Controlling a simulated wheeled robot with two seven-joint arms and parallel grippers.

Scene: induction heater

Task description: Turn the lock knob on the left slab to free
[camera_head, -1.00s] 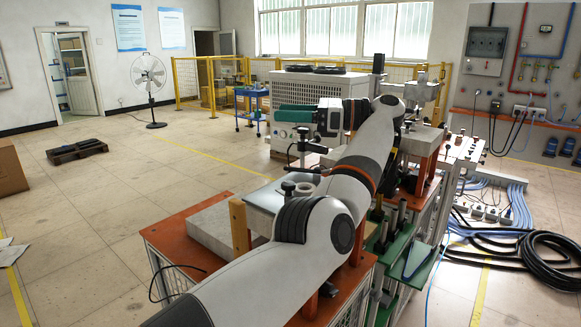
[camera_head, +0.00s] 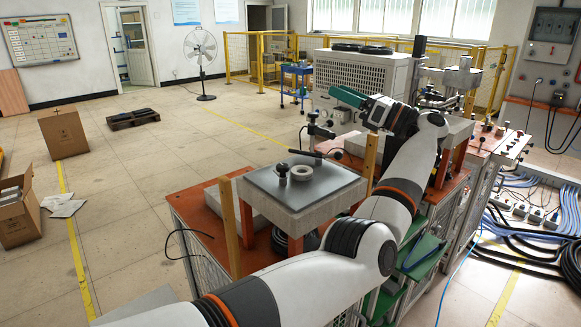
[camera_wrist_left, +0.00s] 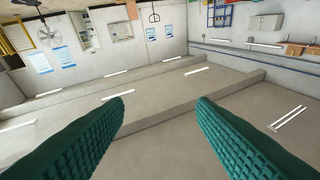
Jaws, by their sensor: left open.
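The left slab (camera_head: 335,180) is a grey plate on a thick block, on the orange-topped bench at the centre. A small dark knob (camera_head: 283,169) stands on its top, beside a pale ring (camera_head: 302,172). I cannot tell for sure that this is the lock knob, or how it is turned. My left gripper (camera_head: 342,98) has green fingers and is in the air beyond the slab, away from the knob. In the left wrist view its two fingers (camera_wrist_left: 160,100) are wide apart with nothing between them. My right gripper is not in view.
A black jointed stand (camera_head: 316,130) rises behind the slab. Wooden posts (camera_head: 229,225) stand at the slab's sides. My left arm passes right of the slab. A second slab (camera_head: 457,127) is partly hidden behind it. The floor left of the bench (camera_head: 200,212) is mostly open.

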